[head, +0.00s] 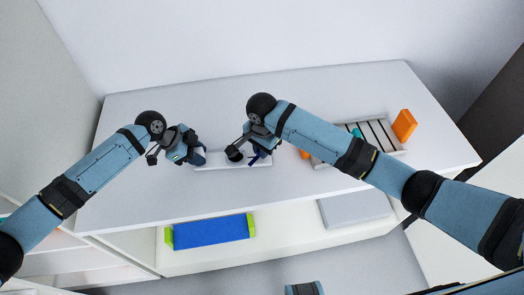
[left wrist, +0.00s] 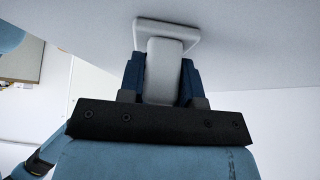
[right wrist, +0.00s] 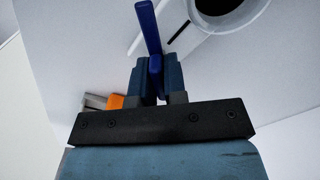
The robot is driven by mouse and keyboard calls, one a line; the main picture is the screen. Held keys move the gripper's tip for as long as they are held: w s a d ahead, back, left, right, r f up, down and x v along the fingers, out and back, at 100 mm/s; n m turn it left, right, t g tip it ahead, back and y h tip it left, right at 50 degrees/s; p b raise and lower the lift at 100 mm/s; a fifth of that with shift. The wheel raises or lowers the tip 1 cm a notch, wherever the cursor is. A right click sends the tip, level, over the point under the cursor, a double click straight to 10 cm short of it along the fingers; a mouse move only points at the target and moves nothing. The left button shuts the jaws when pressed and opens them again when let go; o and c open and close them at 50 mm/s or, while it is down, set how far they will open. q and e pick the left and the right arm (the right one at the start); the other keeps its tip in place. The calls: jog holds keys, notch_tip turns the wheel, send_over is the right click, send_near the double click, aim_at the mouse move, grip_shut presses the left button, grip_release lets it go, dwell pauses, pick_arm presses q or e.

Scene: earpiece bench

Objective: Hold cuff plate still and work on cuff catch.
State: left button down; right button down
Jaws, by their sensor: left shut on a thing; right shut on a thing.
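The cuff plate (head: 218,166) is a long white plate lying on the white table. A round white cuff with a dark opening (head: 234,154) stands on it and also shows in the right wrist view (right wrist: 215,8). My left gripper (head: 196,158) is at the plate's left end. In the left wrist view it is shut on a pale upright block (left wrist: 164,68) that joins a flat pale end piece. The cuff catch is a blue lever (right wrist: 148,28) beside the cuff. My right gripper (right wrist: 157,85) is shut on its lower part; the upper part sticks out past the fingers.
A slotted tray (head: 372,136) with a small teal piece (head: 357,132) stands to the right, with an orange block (head: 404,125) at its far end. Another orange piece (head: 304,154) lies near my right gripper. A blue box (head: 212,232) with green ends sits on the shelf below.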

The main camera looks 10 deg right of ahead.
jog(key=shift+m, duration=0.7)
jog(key=m, duration=0.3)
jog(key=shift+a+m, duration=0.15)
jog(key=shift+m, duration=0.85)
jog(key=m, duration=0.3)
jog(key=c, duration=1.2)
grip_release()
jog(key=shift+c, duration=0.2)
